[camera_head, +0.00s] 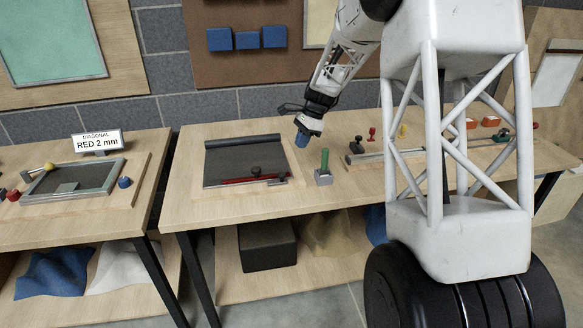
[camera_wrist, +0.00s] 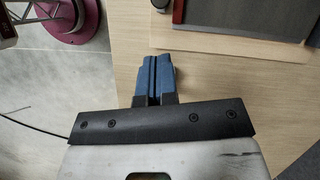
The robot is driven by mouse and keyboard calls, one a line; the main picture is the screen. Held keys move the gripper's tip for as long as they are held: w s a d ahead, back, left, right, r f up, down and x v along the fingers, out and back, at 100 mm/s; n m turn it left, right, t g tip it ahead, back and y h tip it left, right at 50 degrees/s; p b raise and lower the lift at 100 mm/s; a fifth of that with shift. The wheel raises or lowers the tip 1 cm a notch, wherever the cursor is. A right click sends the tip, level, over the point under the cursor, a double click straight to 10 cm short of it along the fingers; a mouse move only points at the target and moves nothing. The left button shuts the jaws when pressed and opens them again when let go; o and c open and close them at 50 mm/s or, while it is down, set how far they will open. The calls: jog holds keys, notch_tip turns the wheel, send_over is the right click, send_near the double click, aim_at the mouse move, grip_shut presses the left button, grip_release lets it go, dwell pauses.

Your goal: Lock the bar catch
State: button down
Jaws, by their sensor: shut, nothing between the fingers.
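A dark flat panel (camera_head: 240,150) lies in a wooden frame on the middle table. A red bar (camera_head: 243,181) runs along its front edge, with a black knob (camera_head: 255,171) by it and a small grey metal piece (camera_head: 278,182) at its right end. I cannot tell for sure which part is the bar catch. The panel (camera_wrist: 250,17) and red strip (camera_wrist: 178,10) also show at the wrist view's top right. My gripper (camera_head: 307,131) has blue fingers, shut and empty, above the table right of the panel. The fingers (camera_wrist: 152,60) appear pressed together in the wrist view.
A green-handled tool (camera_head: 324,164) stands on a grey block right of the panel. A metal rail (camera_head: 370,157) with small knobs lies further right. A second table at left holds a framed panel (camera_head: 105,172) and a sign (camera_head: 101,142). Bare wood surrounds the middle panel.

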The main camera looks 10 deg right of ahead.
aim_at(279, 173)
jog(key=shift+w+f, duration=0.1)
jog(key=shift+w, duration=0.1)
jog(key=shift+f, duration=0.15)
jog(key=shift+x, duration=4.85)
jog(key=shift+a, duration=0.1)
jog(key=shift+a, duration=1.75)
jog(key=s+v, duration=0.1)
jog(key=v, duration=0.9)
jog(key=shift+w, duration=0.5)
